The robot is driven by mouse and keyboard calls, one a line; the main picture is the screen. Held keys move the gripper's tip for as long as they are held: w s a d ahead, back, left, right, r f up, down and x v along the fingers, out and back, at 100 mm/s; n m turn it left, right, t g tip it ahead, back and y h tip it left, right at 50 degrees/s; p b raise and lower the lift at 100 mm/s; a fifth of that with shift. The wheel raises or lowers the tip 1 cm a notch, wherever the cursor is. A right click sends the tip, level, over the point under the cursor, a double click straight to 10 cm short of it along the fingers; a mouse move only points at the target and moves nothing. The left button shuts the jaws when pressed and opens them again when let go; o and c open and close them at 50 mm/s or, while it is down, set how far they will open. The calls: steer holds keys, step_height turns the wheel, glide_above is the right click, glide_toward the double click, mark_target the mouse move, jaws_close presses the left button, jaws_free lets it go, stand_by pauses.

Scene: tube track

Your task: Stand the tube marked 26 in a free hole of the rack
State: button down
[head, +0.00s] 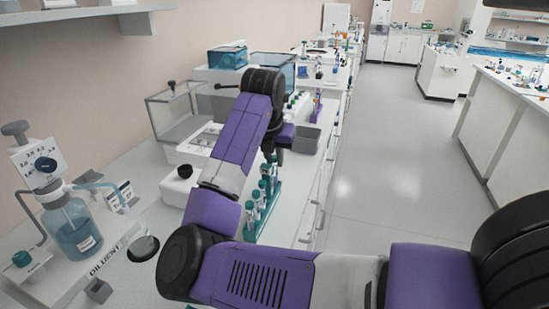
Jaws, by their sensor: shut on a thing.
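A teal rack (249,228) stands on the left bench near its front edge, partly hidden behind my arm. Several tubes with teal caps (256,196) stand upright in it in a row. My gripper (271,153) points down over the far end of this row, small and partly hidden by my own wrist. It is shut on a teal-capped tube (270,160), of which little shows. I cannot read any tube number, so I cannot tell which is marked 26. The free holes and the held tube's lower end cannot be made out.
A diluent bottle (75,228) stands at the front left of the bench. A clear-sided balance case (178,112) stands behind my arm. A grey bin (306,139) is right of my gripper. The floor aisle (390,150) at right is clear.

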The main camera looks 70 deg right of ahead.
steer(key=c, duration=1.3)
jaws_free()
steer(key=shift+o, duration=0.2)
steer(key=v, duration=0.7)
steer(key=shift+a+r, duration=0.15)
steer(key=shift+r, duration=0.2)
steer(key=shift+s, duration=0.15)
